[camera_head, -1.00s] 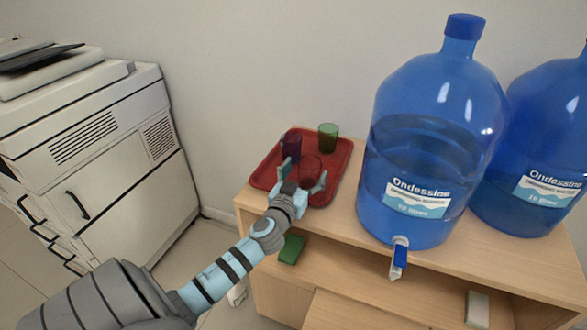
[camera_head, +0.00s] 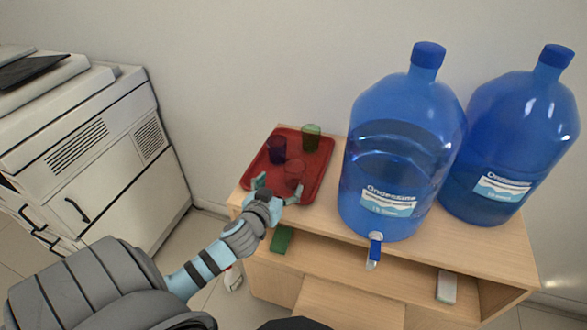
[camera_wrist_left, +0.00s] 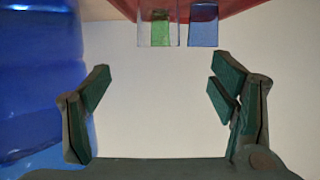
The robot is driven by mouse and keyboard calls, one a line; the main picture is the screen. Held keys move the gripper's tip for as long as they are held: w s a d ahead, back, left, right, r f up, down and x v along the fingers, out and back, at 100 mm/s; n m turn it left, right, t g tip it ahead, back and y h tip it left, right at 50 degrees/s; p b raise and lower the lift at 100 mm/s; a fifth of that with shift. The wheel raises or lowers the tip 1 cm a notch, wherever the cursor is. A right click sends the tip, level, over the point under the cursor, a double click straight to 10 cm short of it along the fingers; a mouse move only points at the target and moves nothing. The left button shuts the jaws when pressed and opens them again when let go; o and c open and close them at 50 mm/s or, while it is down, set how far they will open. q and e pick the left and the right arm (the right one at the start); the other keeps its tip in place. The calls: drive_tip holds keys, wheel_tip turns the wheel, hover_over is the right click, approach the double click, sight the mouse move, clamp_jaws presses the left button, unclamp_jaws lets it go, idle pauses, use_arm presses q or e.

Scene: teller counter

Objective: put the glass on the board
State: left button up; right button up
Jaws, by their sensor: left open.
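A red tray (camera_head: 322,172) with a raised rim lies on the wooden cabinet top; it is the only board-like thing I see. My right gripper is not in view.
Two large blue water bottles (camera_head: 405,150) (camera_head: 510,140) stand right of the tray, the nearer with a tap (camera_head: 375,247). The cabinet (camera_head: 515,245) has a lower shelf holding a green block (camera_head: 282,239). A white copier (camera_head: 90,150) stands left, a wall behind.

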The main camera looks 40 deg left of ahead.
sight(298, 163)
use_arm(q)
drive_tip(key=b+x, duration=0.1)
drive_tip(key=x, duration=1.1)
drive_tip(key=shift+w+d, duration=0.1)
drive_tip(key=shift+w, duration=0.25)
drive_tip(key=shift+r, duration=0.1)
clamp_jaws()
